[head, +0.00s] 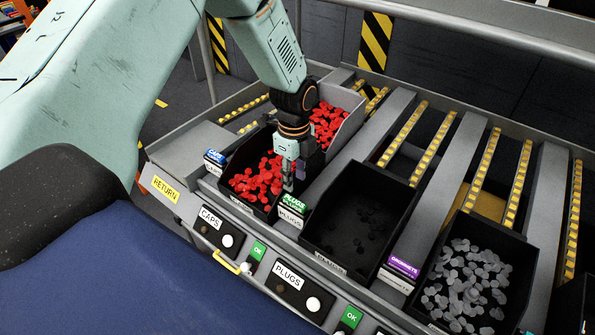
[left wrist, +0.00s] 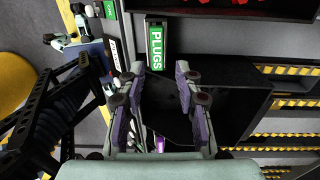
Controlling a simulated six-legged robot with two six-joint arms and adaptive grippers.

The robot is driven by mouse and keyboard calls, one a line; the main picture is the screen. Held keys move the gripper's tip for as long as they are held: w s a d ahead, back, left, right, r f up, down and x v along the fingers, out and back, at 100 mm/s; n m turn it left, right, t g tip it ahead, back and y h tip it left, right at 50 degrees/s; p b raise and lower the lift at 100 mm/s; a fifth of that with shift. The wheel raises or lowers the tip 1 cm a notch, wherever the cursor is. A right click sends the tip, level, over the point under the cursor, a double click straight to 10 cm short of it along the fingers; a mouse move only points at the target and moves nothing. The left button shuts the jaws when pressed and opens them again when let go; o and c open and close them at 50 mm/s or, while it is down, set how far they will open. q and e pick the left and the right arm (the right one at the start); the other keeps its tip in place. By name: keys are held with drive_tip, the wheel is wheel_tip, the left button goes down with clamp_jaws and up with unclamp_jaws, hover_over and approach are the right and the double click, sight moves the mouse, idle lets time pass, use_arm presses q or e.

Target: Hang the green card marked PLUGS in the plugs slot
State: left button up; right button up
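The green card marked PLUGS (head: 293,202) stands at the front rail, just above a white PLUGS label (head: 290,217), between the red-filled bin and the emptier black bin. It also shows in the left wrist view (left wrist: 156,48), ahead of my fingertips. I cannot tell whether it sits fully in the slot. My left gripper (head: 288,180) points down just behind the card, near the right side of the red-filled bin. In the left wrist view its fingers (left wrist: 156,74) are spread with a gap between them and grip nothing. My right gripper is not in view.
A bin of red parts (head: 259,187) stands left, a dark bin (head: 338,249) holds few dark parts, and a bin of grey parts (head: 429,318) stands right. A blue card (head: 215,157) and a purple GROMMETS card (head: 403,266) stand along the rail. Roller lanes (head: 404,130) lie behind.

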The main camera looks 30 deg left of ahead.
sight(295, 201)
use_arm(q)
drive_tip(key=shift+s+f+b, duration=0.25)
drive_tip(key=shift+f+b, duration=0.1)
drive_tip(key=shift+s+d+f+b, duration=0.2)
drive_tip(key=shift+d+f+b, duration=0.05)
drive_tip(key=shift+f+b, duration=0.65)
drive_tip(key=f+b, duration=0.1)
drive_tip(key=f, duration=0.1)
drive_tip(key=shift+w+a+f+b, duration=0.2)
drive_tip(key=shift+w+f+b, duration=0.1)
drive_tip(key=shift+b, duration=0.1)
drive_tip(key=shift+s+d+f+b, duration=0.1)
drive_tip(key=shift+f+b, duration=0.25)
drive_tip(key=shift+f, duration=0.2)
drive_tip(key=shift+s+d+f+b, duration=0.1)
drive_tip(key=shift+f+b, duration=0.25)
drive_tip(key=shift+f, duration=0.25)
drive_tip(key=shift+w+a+f, duration=0.15)
drive_tip(key=shift+w+a, duration=0.05)
drive_tip(key=shift+s+d, duration=0.15)
drive_tip(key=shift+s, duration=0.05)
drive_tip(key=c, duration=0.4)
drive_tip(key=shift+w, duration=0.1)
clamp_jaws()
